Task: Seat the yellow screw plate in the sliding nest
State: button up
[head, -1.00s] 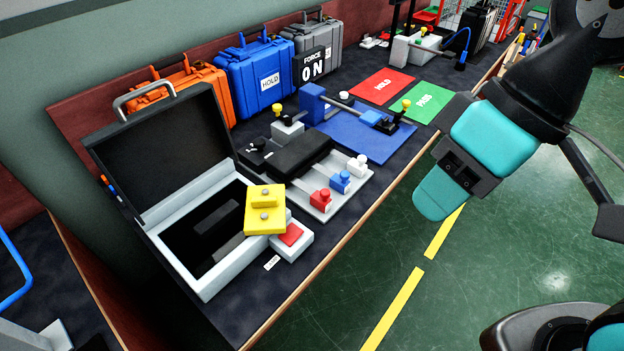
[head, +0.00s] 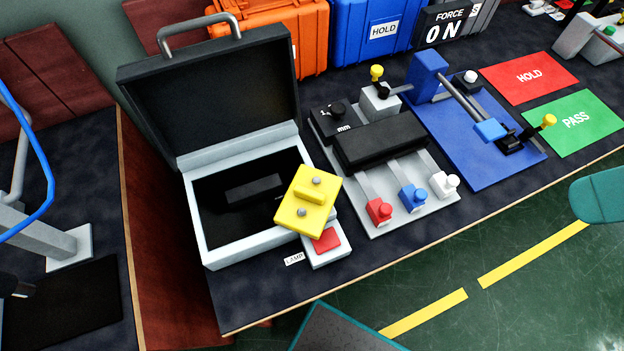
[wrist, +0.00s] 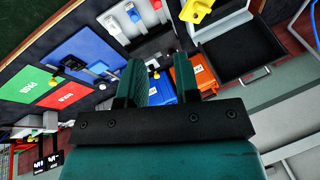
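The yellow screw plate (head: 308,200), with a raised bar and two grey screw heads, lies tilted over the front right corner of the open case (head: 235,250), next to the lamp box. It also shows at the top of the wrist view (wrist: 197,10). No part is labelled as the sliding nest; a blue base (head: 480,165) carries a rod and a small blue block (head: 490,130) that may be it, but I cannot tell. My gripper (wrist: 155,50) is open and empty, with a gap between its teal fingers, away from the plate.
A grey fixture (head: 385,228) has a black block and red, blue and white knobs. The lamp box (head: 328,254) has a red top. Red HOLD (head: 530,77) and green PASS (head: 575,120) mats lie at right. Orange (head: 275,35) and blue (head: 370,35) cases stand behind.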

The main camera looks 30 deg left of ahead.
jog(key=w+a+f+n+y+b, duration=0.1)
jog(key=w+a+f+n+b, duration=0.2)
jog(key=a+f+n+b, duration=0.35)
jog(key=n+g+y+b, duration=0.1)
jog(key=n+y+b, duration=0.1)
jog(key=n, duration=0.3)
send_near(310, 192)
jog(key=x, duration=0.3)
jog(key=shift+w+a, duration=0.1)
jog(key=shift+p+x, duration=0.45)
jog(key=shift+x, duration=2.7)
jog(key=shift+c, duration=0.2)
grip_shut()
